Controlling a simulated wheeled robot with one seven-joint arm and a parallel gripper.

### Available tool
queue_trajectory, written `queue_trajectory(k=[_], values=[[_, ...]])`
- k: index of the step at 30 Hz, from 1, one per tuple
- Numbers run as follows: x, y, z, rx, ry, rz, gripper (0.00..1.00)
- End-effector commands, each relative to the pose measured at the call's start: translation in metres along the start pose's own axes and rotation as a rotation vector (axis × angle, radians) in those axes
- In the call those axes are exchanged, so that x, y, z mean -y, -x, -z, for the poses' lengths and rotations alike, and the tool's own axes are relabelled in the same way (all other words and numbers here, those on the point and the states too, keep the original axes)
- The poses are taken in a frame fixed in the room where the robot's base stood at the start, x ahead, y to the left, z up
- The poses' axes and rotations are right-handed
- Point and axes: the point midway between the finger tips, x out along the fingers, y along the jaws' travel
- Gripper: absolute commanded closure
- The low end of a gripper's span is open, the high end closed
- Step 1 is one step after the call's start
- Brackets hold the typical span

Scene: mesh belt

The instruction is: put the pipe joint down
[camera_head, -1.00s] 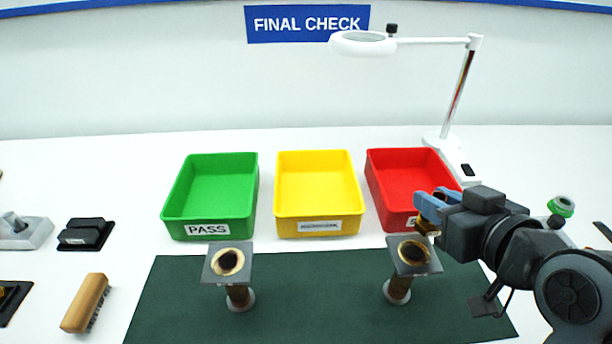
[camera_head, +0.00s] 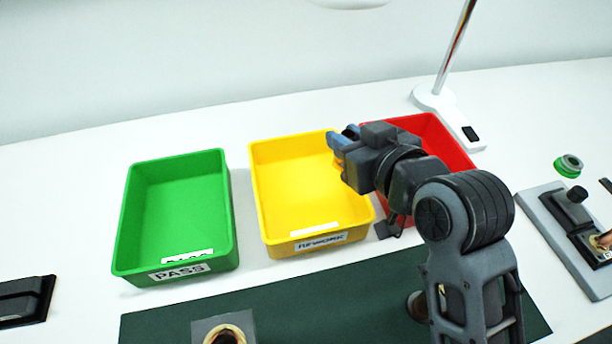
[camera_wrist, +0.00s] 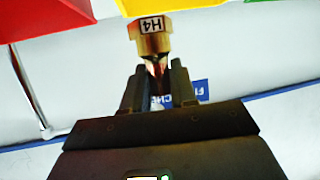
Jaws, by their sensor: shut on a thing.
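In the wrist view my gripper (camera_wrist: 158,76) is shut on a brass-coloured pipe joint (camera_wrist: 152,42) with an "H4" label. In the head view my gripper (camera_head: 338,150) is raised near the right rim of the yellow tray (camera_head: 262,190), with its fingers pointing left. I cannot make out the pipe joint there. The yellow tray is labelled "REWORK" and looks empty. The green tray (camera_head: 128,225), labelled "PASS", stands to its left and looks empty. The red tray (camera_head: 440,140) stands to the right, partly hidden behind my arm.
A dark green mat (camera_head: 290,300) lies in front of the trays. A square-topped stand (camera_head: 208,328) is cut off at the bottom edge. A lamp base (camera_head: 434,97) stands behind the red tray. A grey fixture (camera_head: 560,235) is at the right, a black block (camera_head: 25,300) at the left.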

Motion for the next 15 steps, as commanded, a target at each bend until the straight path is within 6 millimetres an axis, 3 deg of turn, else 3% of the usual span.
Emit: queue_trajectory(k=[6, 15], values=[[0.043, -0.017, -0.020, -0.001, 0.002, 0.003, 1.00], [0.061, -0.027, -0.033, -0.002, 0.000, 0.000, 1.00]])
